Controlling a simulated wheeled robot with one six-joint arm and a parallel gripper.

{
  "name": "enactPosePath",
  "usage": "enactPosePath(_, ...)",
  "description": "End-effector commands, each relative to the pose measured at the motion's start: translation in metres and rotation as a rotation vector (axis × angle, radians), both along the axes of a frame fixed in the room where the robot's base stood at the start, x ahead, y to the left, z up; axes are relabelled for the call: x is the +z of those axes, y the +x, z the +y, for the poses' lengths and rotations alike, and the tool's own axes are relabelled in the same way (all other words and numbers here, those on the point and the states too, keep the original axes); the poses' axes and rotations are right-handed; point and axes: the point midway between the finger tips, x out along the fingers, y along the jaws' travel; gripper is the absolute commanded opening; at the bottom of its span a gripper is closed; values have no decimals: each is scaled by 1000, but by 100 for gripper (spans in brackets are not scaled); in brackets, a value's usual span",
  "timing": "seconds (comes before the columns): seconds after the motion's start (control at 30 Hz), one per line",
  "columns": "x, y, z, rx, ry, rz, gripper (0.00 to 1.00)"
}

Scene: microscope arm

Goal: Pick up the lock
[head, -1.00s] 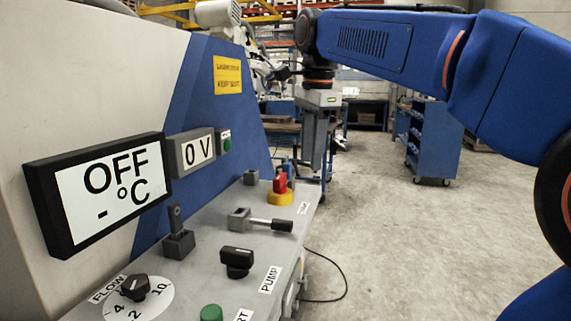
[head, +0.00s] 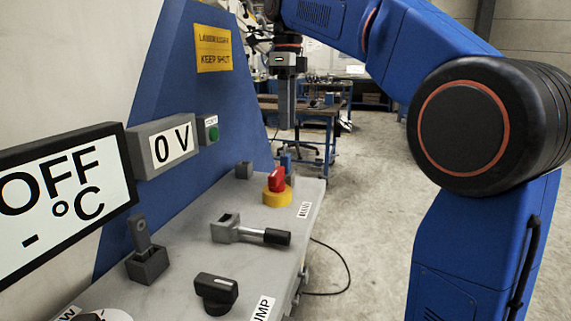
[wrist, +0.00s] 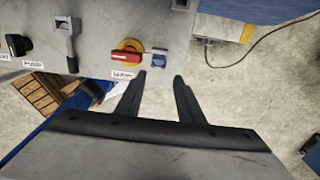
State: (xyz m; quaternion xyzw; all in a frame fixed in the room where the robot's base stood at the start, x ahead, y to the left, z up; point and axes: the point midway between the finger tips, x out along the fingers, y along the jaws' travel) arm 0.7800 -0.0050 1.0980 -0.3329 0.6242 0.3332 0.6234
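A small blue thing that looks like the lock (wrist: 158,60) sits at the panel edge beside the red switch in the wrist view. In the head view the lock (head: 286,162) shows small and blue, partly hidden behind the red switch. My gripper (wrist: 159,77) has its two dark fingers apart with nothing between them. In the wrist view the lock appears just beyond the fingertips, between their lines. In the head view my gripper (head: 286,126) points down, above and beyond the red switch, apart from the panel.
The red switch on its yellow base (head: 277,187) stands close to the lock. A grey lever with a black grip (head: 250,232), a black knob (head: 216,290) and an upright grey handle (head: 144,250) rise from the control panel (head: 190,270). Open concrete floor lies right of the panel.

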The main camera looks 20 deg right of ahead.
Motion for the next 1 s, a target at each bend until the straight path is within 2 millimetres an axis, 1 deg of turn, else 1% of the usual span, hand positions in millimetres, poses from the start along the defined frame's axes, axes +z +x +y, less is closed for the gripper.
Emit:
enactPosePath(0.1, -21, -1, 0, 0, 0, 1, 34)
enactPosePath(0.3, -52, -1, 0, 1, 0, 1, 34)
enactPosePath(0.4, -61, -1, 0, 1, 0, 0, 34)
enactPosePath(0.57, -68, -1, 1, 1, -1, -1, 34)
enactPosePath(0.67, -78, -1, 2, 1, 0, 0, 34)
enactPosePath(0.83, -102, -1, 5, 1, 0, 1, 34)
enactPosePath(1.0, -116, -1, 5, 1, 0, 0, 34)
